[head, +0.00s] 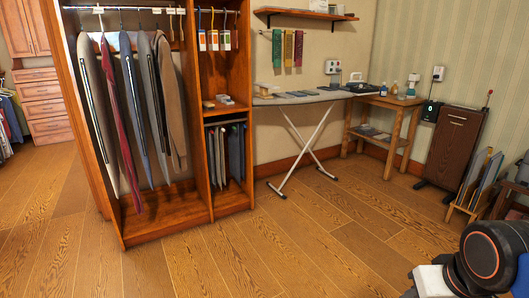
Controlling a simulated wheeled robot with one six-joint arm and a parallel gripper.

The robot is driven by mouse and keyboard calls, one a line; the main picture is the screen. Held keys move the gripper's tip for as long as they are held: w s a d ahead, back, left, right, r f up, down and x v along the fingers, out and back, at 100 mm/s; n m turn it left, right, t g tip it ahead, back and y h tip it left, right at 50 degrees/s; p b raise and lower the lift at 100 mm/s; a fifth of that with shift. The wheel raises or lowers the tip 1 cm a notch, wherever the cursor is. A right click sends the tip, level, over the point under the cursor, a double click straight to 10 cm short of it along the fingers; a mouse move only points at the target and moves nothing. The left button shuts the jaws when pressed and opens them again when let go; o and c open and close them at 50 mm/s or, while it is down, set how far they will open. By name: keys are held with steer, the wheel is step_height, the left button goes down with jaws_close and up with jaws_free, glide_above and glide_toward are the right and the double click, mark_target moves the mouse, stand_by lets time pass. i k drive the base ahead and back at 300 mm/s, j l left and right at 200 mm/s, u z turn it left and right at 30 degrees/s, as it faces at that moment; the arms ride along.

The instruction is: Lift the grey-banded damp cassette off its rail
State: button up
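Three small white packets hang side by side from a short rail (215,10) in the upper right bay of the wooden wardrobe. The left packet (202,41), middle packet (213,41) and right packet (225,41) show small coloured patches. They look like the cassettes, but they are too small for me to tell which has the grey band. Part of my arm, dark with an orange ring, shows at the lower right corner. My gripper is not in view.
Garments (130,100) hang in the wardrobe's left bay. An ironing board (310,97) stands right of the wardrobe, beside a wooden side table (385,103). A dark brown cabinet (455,145) and a rack of panels (482,180) stand right. The wooden floor (270,250) in front is clear.

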mark_target(225, 35)
steer(key=i+l+u, duration=0.1)
steer(key=i+u, duration=0.2)
steer(key=i, duration=0.2)
steer(key=i+l+u, duration=0.25)
steer(key=i, duration=0.3)
steer(key=i+l+u, duration=0.3)
steer(key=i, duration=0.2)
steer(key=i+l+u, duration=0.3)
steer(key=i+l, duration=0.05)
steer(key=i, duration=0.1)
